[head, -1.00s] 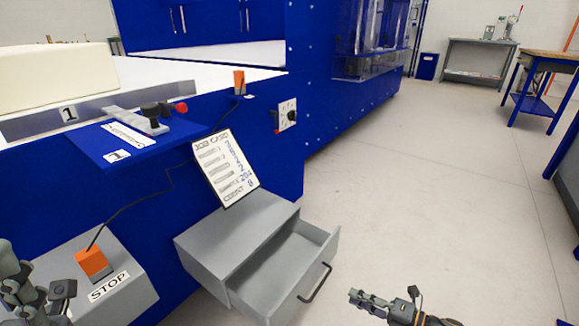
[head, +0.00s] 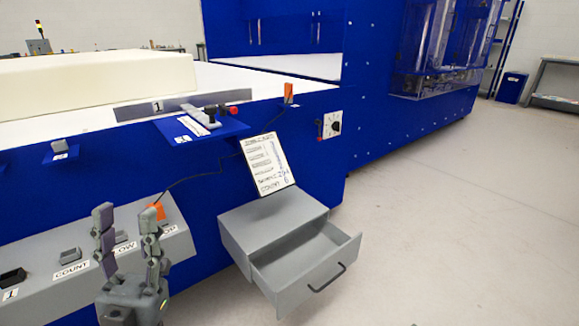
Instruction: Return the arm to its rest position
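My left gripper (head: 127,218) stands upright in the lower left of the head view, in front of the grey control panel. Its two fingers are apart with nothing between them. It covers part of the panel's labels and buttons. My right gripper is out of view.
The grey control panel (head: 40,262) carries labels and buttons, with an orange piece (head: 157,211) behind my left gripper. A grey drawer (head: 305,285) stands pulled open below a job card (head: 269,164). A cream foam block (head: 90,85) lies on the blue machine. Floor at right is clear.

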